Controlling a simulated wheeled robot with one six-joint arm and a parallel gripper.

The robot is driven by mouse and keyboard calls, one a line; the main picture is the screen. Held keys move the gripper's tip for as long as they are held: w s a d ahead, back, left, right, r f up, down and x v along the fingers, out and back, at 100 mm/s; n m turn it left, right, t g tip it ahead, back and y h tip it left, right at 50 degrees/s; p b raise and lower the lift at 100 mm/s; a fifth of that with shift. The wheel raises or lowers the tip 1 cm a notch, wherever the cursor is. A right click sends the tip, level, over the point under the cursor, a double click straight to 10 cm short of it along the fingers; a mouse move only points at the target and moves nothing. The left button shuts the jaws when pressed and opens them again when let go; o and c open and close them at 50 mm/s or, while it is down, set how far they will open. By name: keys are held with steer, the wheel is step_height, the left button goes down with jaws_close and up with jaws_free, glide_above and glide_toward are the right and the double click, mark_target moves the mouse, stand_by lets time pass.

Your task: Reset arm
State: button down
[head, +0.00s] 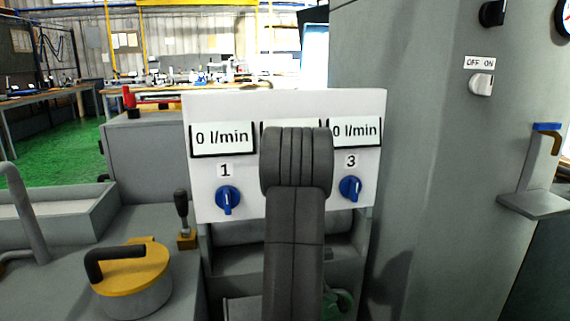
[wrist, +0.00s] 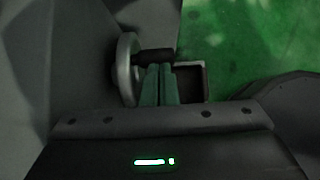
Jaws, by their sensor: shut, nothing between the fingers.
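My gripper (wrist: 159,84) shows in the wrist view with its two greenish fingers side by side, shut and empty. Just beyond the fingers are a pale round wheel (wrist: 126,70) and a dark handle (wrist: 155,56); I cannot tell whether the fingers touch them. In the head view my dark grey arm (head: 296,225) rises in the middle, in front of the white flow panel (head: 240,108). It hides the panel's middle display and whatever is below it. My fingers cannot be made out in the head view.
Blue knobs 1 (head: 228,200) and 3 (head: 350,188) flank my arm, both displays reading 0 l/min. A yellow-lidded pot (head: 135,272) stands lower left. A grey cabinet with an OFF/ON switch (head: 481,84) fills the right. Green floor (head: 60,155) lies open at far left.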

steer(key=s+a+r+p, duration=0.2)
steer(key=s+a, duration=0.1)
steer(key=a, duration=1)
steer(key=b, duration=0.2)
glide_toward(341, 303)
steer(key=x, duration=0.2)
steer(key=b+x, duration=0.2)
steer(key=x, duration=0.3)
steer(key=shift+d+f, duration=0.15)
steer(key=shift+f, duration=0.15)
steer(key=shift+h, duration=0.7)
steer(key=a+b, duration=0.1)
steer(key=a+f+b, duration=0.1)
steer(key=a+b, duration=0.3)
steer(key=shift+s+f, duration=0.35)
steer(key=shift+f, duration=0.05)
steer(key=shift+r+b, duration=0.15)
steer(key=shift+b, duration=0.15)
